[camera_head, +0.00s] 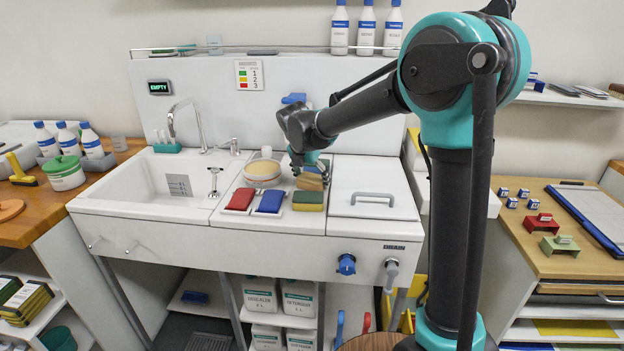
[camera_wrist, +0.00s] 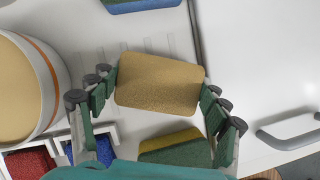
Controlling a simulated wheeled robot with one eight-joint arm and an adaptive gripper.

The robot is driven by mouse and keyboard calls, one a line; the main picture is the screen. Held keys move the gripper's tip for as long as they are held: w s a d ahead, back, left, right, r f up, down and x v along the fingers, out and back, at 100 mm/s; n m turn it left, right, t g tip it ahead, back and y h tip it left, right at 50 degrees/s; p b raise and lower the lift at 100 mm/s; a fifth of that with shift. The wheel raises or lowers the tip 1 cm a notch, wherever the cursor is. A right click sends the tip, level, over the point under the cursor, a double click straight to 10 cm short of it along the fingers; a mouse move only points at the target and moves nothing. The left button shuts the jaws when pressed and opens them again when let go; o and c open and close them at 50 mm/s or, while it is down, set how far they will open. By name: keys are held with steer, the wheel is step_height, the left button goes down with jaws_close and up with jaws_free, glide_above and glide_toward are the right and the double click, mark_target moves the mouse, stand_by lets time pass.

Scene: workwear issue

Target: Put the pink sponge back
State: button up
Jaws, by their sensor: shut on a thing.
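My gripper (camera_head: 312,172) is over the middle of the white sink unit. In the wrist view my gripper (camera_wrist: 158,92) is shut on a tan sponge (camera_wrist: 160,82), with one finger at each short end. The tan sponge also shows below the fingers in the head view (camera_head: 309,182). The gap beneath it is hard to judge. No clearly pink sponge shows; the one I hold looks tan.
A round white tub (camera_head: 262,175) with tan contents stands just left of my gripper. A lid with a grey handle (camera_head: 372,198) is to the right. The basin (camera_head: 165,180) and tap (camera_head: 185,122) are at the left. A blue thing (camera_head: 293,98) is at the back panel.

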steer(key=shift+f, duration=0.1)
steer(key=o, duration=1.2)
steer(key=v, duration=1.2)
